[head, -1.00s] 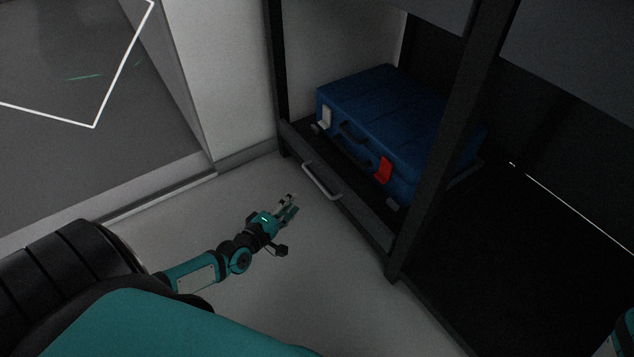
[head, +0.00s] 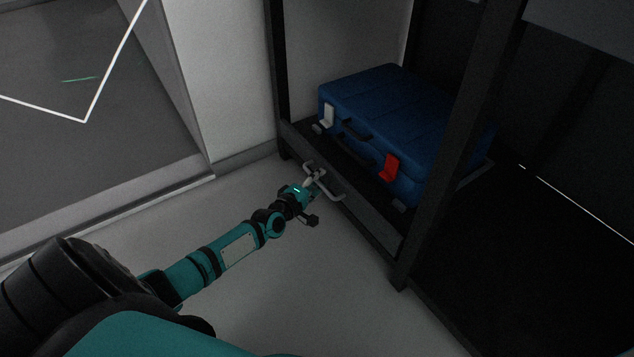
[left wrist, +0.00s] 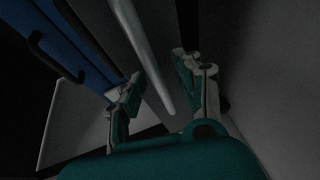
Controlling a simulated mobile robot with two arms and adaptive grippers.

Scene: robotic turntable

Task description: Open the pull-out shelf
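The pull-out shelf (head: 374,226) is a dark, low tray in a black rack, with a dark front panel. A grey bar handle (head: 331,193) is on its front. The shelf looks pushed in, its front about level with the rack posts. My left gripper (head: 316,175) is at the handle. In the left wrist view the handle bar (left wrist: 143,48) passes between the two spread fingers of the left gripper (left wrist: 158,88), with gaps visible on both sides. Whether a finger touches it I cannot tell. My right gripper is not in view.
A blue suitcase (head: 395,110) with one white and one red latch lies on the shelf. A black rack post (head: 455,150) stands right of it. A light wall (head: 235,80) is behind at left. The grey floor (head: 300,280) before the shelf is clear.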

